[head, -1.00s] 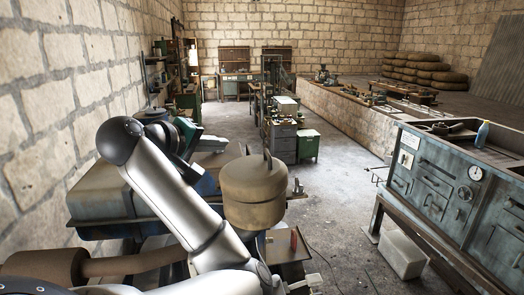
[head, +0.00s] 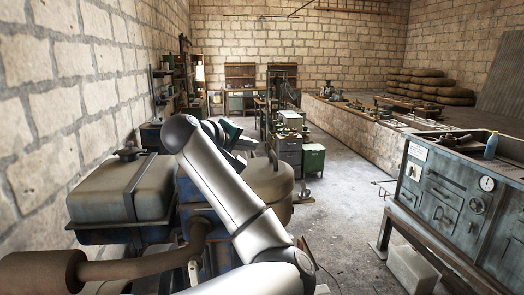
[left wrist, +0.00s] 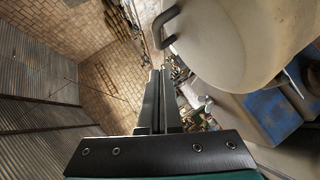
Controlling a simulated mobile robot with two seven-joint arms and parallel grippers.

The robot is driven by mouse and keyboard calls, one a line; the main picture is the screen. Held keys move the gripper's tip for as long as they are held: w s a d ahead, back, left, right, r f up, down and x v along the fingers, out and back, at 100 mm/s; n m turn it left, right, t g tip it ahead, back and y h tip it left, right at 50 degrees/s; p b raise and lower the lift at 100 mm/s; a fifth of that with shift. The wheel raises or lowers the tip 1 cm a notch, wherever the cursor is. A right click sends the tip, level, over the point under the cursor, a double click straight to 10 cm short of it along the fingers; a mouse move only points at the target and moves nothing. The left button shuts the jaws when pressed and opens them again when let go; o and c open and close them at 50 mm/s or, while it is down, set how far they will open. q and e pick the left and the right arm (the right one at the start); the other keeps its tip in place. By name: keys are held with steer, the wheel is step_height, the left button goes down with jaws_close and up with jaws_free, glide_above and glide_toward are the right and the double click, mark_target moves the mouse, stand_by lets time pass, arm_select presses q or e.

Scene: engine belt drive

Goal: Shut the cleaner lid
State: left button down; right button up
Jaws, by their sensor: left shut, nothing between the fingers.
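The air cleaner with its round, tan-brown lid (head: 277,180) stands in the middle of the head view, partly hidden behind my left arm. In the left wrist view the pale rounded lid (left wrist: 245,40) fills the upper right, with a dark bent handle (left wrist: 166,27) on it. My left gripper (head: 241,149) is above the far side of the lid in the head view. In the left wrist view its fingers (left wrist: 159,80) are together and empty, beside the lid and apart from the handle. I cannot tell whether the lid is fully shut. My right gripper is not in view.
A brown-grey tank (head: 120,188) with a cap stands left of the cleaner. A rusty pipe (head: 130,268) crosses the lower left. A blue-grey workbench (head: 450,190) stands at right, with a pale bin (head: 412,270) below. The floor between is clear.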

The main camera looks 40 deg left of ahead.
mark_target(270, 152)
arm_select(q)
steer(key=shift+w+d+f+p, duration=0.3)
steer(key=shift+w+d+f, duration=0.55)
steer(key=shift+w+d, duration=0.25)
